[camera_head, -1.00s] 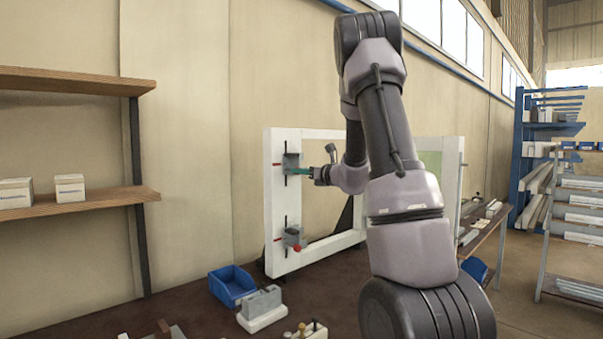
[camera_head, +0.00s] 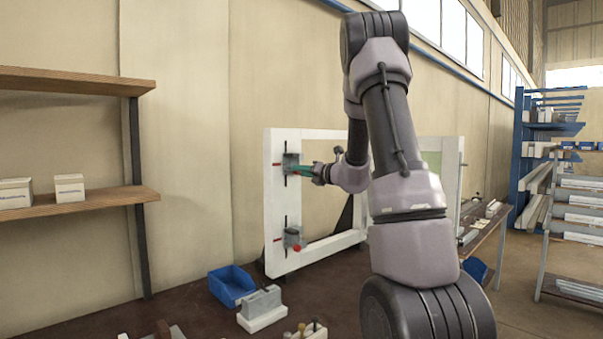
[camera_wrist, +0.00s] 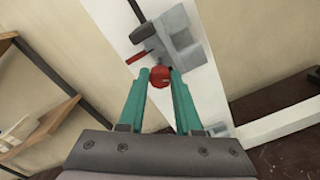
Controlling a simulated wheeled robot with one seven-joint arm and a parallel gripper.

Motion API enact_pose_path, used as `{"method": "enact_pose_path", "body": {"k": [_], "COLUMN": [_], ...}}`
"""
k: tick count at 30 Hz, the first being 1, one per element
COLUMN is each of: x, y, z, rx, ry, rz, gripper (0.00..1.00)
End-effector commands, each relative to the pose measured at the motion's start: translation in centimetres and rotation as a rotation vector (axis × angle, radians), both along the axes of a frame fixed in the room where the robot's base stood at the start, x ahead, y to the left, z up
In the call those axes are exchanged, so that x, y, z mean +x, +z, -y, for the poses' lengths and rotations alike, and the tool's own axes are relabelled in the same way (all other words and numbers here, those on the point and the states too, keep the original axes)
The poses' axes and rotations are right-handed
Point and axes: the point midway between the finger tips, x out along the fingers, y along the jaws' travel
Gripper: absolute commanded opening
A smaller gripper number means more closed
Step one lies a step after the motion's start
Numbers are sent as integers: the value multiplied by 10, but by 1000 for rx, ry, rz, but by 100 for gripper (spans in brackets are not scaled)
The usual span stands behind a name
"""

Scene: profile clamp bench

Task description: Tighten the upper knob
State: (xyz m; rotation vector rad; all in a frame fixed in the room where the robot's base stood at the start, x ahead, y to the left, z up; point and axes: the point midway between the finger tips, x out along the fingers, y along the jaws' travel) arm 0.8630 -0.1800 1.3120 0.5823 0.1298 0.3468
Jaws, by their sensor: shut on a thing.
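The upper knob (camera_wrist: 160,76) is red and sits on the front of a grey clamp block (camera_wrist: 180,38) in the wrist view. My gripper (camera_wrist: 160,88) has teal fingers, and their tips are shut on the knob from both sides. A second clamp block (camera_head: 291,236) with a red lower knob (camera_head: 297,247) sits further down the same upright.
A blue bin (camera_head: 231,284) and a grey block on a white base (camera_head: 262,308) stand on the dark bench (camera_head: 190,308) below the frame. Wooden shelves (camera_head: 70,208) with small boxes are at left. The frame's opening is free apart from my arm.

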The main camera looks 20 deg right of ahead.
Motion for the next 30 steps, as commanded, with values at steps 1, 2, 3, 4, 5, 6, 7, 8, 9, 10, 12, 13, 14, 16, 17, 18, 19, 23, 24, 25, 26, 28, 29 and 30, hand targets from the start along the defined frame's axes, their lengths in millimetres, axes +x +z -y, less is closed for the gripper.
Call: {"method": "enact_pose_path", "body": {"k": [1,2,3,4,5,6,7,8,9,10,12,13,14,16,17,18,19,23,24,25,26,28,29,30], "x": [0,0,0,0,0,0,0,0,0,0,0,0,0,0,0,0,0,-3,-7,-10,-14,-26,-32,-40], "y": [0,0,0,0,0,0,0,0,0,0,0,0,0,0,0,0,0,0,1,1,1,1,1,2], "z": [1,1,1,1,1,1,1,1,1,1,1,1,1,0,0,0,0,2,3,5,7,12,14,17], "rx": [1,1,1,1,1,0,0,0,0,0,0,0,0,0,0,0,0,0,0,0,0,0,0,-1], "ry": [-1,-1,-1,-1,-1,-1,-1,-1,-1,-1,-1,-1,-1,-1,-1,-1,0,-1,-2,-2,-3,-4,-4,-4], "rz": [0,0,0,0,0,0,0,0,0,0,0,0,0,0,1,1,0,0,0,0,1,1,-1,1], "gripper": [0,0,0,0,0,0,0,0,0,44,63,63,63,63,63,63,63,63,63,63,63,63,63,63]}}
